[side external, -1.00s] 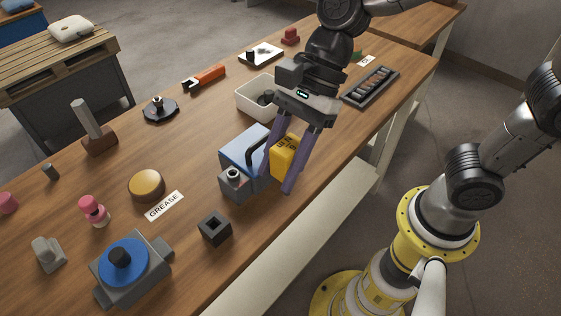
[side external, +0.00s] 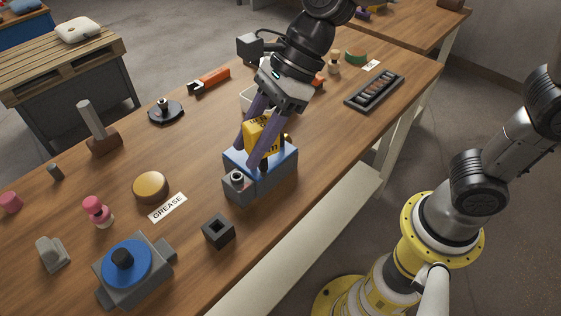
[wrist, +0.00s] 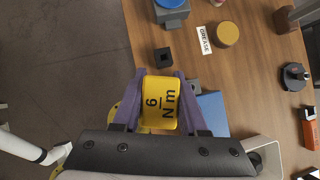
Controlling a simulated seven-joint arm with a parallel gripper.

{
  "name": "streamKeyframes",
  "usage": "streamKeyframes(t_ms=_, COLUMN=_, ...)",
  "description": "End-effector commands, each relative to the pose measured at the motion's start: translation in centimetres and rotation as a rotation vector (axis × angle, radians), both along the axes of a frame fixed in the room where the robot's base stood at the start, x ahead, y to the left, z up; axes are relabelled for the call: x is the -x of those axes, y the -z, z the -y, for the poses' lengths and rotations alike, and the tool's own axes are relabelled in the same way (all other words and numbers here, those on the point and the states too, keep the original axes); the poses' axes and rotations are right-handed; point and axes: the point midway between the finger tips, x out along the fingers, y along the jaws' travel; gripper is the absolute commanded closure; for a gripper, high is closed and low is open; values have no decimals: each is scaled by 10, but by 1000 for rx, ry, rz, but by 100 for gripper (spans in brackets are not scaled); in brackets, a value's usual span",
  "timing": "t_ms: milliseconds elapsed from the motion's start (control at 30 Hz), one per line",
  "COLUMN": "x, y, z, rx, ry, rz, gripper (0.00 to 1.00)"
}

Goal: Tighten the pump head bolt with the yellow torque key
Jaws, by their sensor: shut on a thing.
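The yellow torque key (side external: 262,134) is a yellow block with dark lettering; "6 Nm" shows on it in the wrist view (wrist: 160,103). My gripper (side external: 246,157) is shut on it, with a purple finger on each side. The bolt (side external: 237,178) stands on the pump's front left end, just below the fingertips in the picture. The pump's blue top (wrist: 212,112) lies right of the key in the wrist view. The key's lower end is partly hidden, and I cannot tell whether it touches the pump.
A black square socket block (side external: 218,231) stands in front of the pump. A blue-topped grey unit (side external: 133,270), a tan round cap (side external: 151,187) and a GREASE label (side external: 168,207) lie to the left. A white bin (side external: 249,98) sits behind the fingers.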

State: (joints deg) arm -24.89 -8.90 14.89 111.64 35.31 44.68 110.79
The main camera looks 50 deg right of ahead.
Motion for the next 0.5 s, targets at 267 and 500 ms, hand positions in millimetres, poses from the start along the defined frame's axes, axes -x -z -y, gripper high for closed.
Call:
streamKeyframes(t_ms=267, x=-82, y=-1, z=1, rx=-4, ry=213, rz=16, gripper=100)
streamKeyframes(t_ms=500, x=-92, y=8, z=5, rx=7, ry=223, rz=4, gripper=100)
